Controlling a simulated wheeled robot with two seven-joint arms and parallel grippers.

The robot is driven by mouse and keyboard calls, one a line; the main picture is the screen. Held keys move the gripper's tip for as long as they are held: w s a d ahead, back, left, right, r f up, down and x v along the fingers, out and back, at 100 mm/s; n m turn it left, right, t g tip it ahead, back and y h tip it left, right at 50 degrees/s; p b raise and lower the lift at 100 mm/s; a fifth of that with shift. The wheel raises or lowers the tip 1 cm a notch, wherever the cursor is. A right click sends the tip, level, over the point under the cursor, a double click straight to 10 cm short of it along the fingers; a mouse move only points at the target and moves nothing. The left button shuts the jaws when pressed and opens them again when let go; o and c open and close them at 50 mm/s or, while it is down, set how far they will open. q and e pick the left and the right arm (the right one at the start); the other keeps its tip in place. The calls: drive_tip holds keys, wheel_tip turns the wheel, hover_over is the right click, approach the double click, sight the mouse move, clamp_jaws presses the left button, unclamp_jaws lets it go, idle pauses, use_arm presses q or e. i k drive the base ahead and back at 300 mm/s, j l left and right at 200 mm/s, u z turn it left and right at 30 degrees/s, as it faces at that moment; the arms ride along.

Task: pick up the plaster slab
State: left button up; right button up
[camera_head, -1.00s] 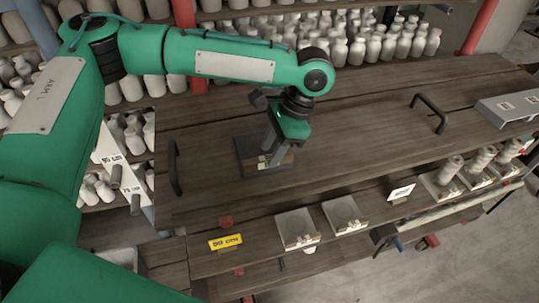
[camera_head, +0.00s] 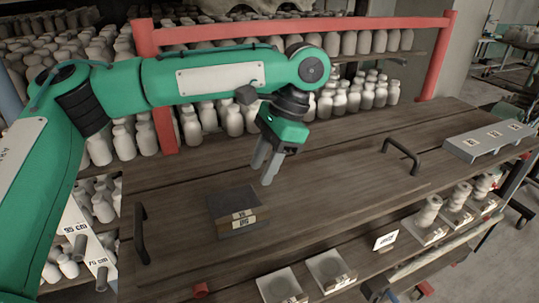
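A dark, flat square piece (camera_head: 233,200) with pale labelled front edges lies on the wooden worktop, left of the middle. I cannot tell for sure whether it is the plaster slab. A pale grey long slab-like piece (camera_head: 468,149) with several small tags lies at the worktop's right end. My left gripper (camera_head: 266,168) points down above the worktop, to the right of and above the dark piece, apart from it. Its two grey fingers look apart, with nothing between them. My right gripper is out of view.
Black handles (camera_head: 402,157) stand up on the worktop, another (camera_head: 140,233) at the left. A red rail frame (camera_head: 300,28) and shelves of pale bottles (camera_head: 350,98) stand behind. A lower ledge carries pale square trays (camera_head: 327,268). The worktop's middle is clear.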

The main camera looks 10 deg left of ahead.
sight(331, 274)
drive_tip(key=k, duration=1)
